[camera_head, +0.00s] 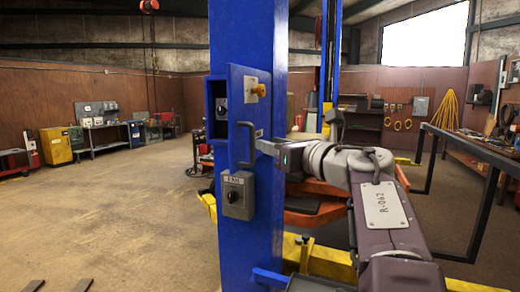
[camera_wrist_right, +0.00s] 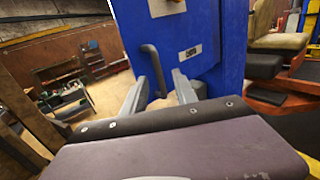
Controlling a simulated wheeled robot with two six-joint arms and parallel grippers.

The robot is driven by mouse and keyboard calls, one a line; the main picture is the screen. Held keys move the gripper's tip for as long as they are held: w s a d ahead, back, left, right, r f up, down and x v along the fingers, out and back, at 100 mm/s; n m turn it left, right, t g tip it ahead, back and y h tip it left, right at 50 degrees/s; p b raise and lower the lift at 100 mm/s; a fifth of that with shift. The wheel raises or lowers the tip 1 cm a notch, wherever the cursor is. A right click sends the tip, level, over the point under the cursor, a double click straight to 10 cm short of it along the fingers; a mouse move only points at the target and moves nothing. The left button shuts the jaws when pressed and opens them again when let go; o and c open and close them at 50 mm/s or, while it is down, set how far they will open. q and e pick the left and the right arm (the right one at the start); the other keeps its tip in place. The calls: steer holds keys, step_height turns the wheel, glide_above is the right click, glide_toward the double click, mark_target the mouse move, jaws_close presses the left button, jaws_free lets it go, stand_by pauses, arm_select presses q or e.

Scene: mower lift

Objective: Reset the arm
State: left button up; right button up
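A blue lift post (camera_head: 268,60) stands in the middle of the head view. A blue panel (camera_head: 262,90) on its front carries a dark vertical handle (camera_head: 243,145). My right gripper (camera_head: 262,146) comes in from the right just beside this handle. In the right wrist view, its two fingers (camera_wrist_right: 158,88) are spread apart, and the lower part of the handle (camera_wrist_right: 152,62) shows between them. I cannot tell whether either finger touches it. My left gripper is in neither view.
A grey control box (camera_head: 238,195) hangs on the post below the handle. Orange and yellow lift parts (camera_head: 315,200) lie behind my right arm. A black-framed bench (camera_head: 470,160) stands at the right. The floor on the left (camera_head: 110,215) is mostly open.

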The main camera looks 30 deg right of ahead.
steer(key=shift+s, duration=0.5)
steer(key=shift+d, duration=0.1)
